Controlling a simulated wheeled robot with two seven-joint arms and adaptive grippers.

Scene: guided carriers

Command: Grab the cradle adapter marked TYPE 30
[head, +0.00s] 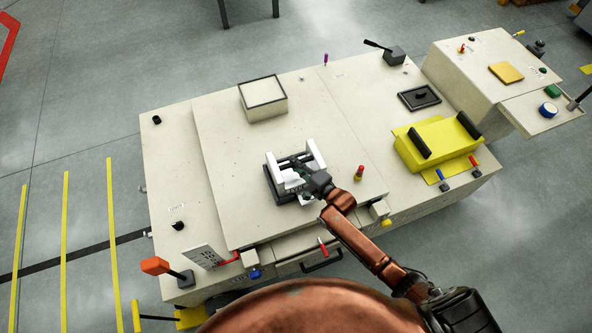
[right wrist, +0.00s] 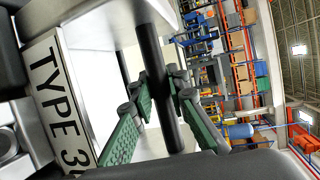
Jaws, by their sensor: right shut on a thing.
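The cradle adapter (head: 276,171) has white uprights and stands on a black base on the beige machine top (head: 230,175). In the right wrist view its label plate (right wrist: 62,100) reads "TYPE 3" with the last character partly cut off. My right gripper (head: 301,172) reaches it from the lower right in the head view. In the right wrist view the green-padded fingers (right wrist: 165,88) are closed around a black bar (right wrist: 150,55) of the adapter. The gripper hides part of the adapter in the head view. My left gripper is not in view.
A square beige box (head: 263,113) stands behind the adapter. A red-topped knob (head: 360,170) is close on its right. A yellow block with black handles (head: 435,145) sits farther right. A lever with an orange knob (head: 156,266) stands at the front left.

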